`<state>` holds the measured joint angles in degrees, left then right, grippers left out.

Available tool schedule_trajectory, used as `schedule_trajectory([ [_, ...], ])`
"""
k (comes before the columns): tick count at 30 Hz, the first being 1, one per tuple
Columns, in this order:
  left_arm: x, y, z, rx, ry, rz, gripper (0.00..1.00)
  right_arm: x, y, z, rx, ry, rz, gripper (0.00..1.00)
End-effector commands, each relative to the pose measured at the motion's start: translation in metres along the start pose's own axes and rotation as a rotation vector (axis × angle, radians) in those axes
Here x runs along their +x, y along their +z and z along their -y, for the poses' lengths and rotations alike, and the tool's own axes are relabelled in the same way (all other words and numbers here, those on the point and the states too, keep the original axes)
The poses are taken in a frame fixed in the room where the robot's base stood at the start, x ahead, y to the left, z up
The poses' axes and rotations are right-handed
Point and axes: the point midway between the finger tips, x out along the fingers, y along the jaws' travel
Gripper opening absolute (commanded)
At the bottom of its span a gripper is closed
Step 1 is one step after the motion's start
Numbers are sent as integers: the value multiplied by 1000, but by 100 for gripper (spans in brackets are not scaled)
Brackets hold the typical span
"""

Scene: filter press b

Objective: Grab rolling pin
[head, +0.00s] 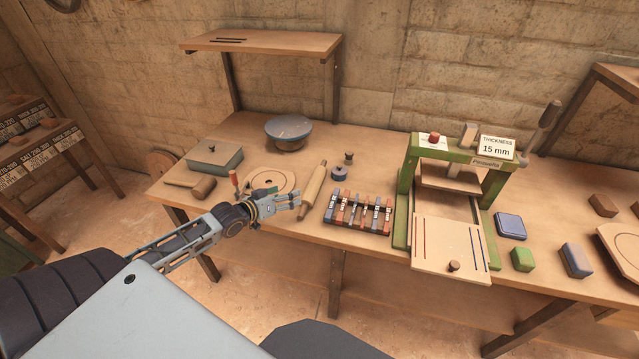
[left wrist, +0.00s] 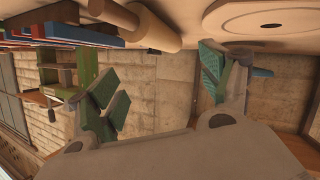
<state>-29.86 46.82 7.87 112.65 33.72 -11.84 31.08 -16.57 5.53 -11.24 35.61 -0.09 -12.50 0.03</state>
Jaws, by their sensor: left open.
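The wooden rolling pin (head: 314,185) lies on the workbench (head: 274,226), between the round wooden disc and the rack of coloured pieces. My left gripper (head: 297,201) is open and empty, just left of the pin's near half. In the left wrist view the rolling pin (left wrist: 155,30) is at the top, beyond the spread fingers of the left gripper (left wrist: 160,68). The pin does not appear to be between the fingers. I cannot tell whether a finger touches it. My right gripper is not in view.
The rack (head: 358,212) stands close to the right of the pin, with a green press (head: 402,205) beyond it. The round disc (head: 271,180) and a red-handled tool (head: 233,178) are by my left gripper.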

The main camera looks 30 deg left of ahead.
Motion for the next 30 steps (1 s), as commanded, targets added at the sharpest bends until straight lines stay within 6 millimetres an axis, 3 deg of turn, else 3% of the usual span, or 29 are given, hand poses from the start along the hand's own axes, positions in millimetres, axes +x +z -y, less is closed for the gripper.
schedule_trajectory([
  [8, 0, 0, 0, -8, 1, 0, 79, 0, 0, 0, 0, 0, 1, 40],
  [17, 1, 0, 0, -8, 0, 0, 79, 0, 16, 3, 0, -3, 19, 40],
  [30, 20, 0, 0, -9, 0, -1, 79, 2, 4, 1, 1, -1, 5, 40],
])
